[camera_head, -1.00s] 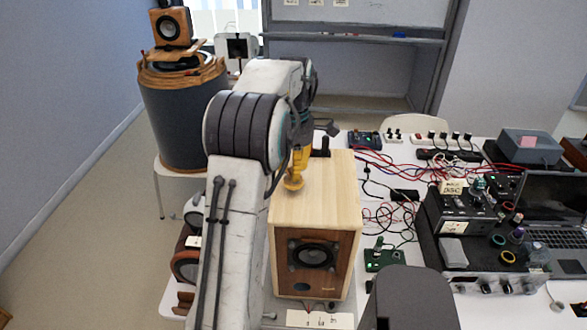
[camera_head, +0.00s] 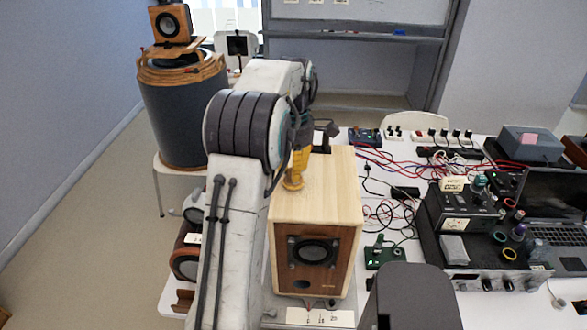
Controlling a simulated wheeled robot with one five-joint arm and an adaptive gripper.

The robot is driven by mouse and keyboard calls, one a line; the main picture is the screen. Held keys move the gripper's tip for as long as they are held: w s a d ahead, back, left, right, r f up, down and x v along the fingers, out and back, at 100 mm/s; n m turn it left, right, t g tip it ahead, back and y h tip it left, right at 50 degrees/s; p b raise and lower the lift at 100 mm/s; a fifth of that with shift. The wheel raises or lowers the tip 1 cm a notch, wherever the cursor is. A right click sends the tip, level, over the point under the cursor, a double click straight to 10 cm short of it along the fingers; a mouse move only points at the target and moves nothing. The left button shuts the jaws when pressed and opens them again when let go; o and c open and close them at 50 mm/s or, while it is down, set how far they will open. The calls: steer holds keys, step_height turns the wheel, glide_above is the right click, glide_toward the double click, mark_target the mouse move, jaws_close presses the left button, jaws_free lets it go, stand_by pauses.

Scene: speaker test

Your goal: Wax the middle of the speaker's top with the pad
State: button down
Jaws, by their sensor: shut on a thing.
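The speaker (camera_head: 335,205) is a light wooden box with a darker front and a round black driver. It stands upright on the white table, its pale top facing up. A yellow pad tool (camera_head: 293,182) is upright at the left part of the speaker's top, its round lower end at or just above the surface; I cannot tell if it touches. My gripper (camera_head: 301,140) is shut on the tool's upper part, mostly hidden behind my arm. My arm also hides the speaker top's far left corner.
Cables and a green circuit board (camera_head: 383,252) lie right of the speaker. Amplifiers (camera_head: 459,215) and a laptop (camera_head: 552,215) fill the table's right side. A large dark cylinder (camera_head: 187,115) with a small speaker (camera_head: 170,24) on it stands back left.

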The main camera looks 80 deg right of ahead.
steer(key=shift+f, duration=0.2)
steer(key=shift+s+r+p, duration=0.15)
steer(key=shift+s+p, duration=0.4)
steer(key=shift+s, duration=0.8)
steer(key=shift+s+d+p, duration=0.15)
steer(key=shift+s+p, duration=0.3)
steer(key=shift+s, duration=0.9)
steer(key=shift+s+d+f, duration=0.1)
steer(key=shift+s+f, duration=0.05)
steer(key=shift+s, duration=1.3)
steer(key=shift+s+d+f, duration=0.1)
steer(key=shift+s, duration=1.3)
steer(key=shift+s+d, duration=0.1)
steer(key=shift+d, duration=0.9)
steer(key=shift+w, duration=0.2)
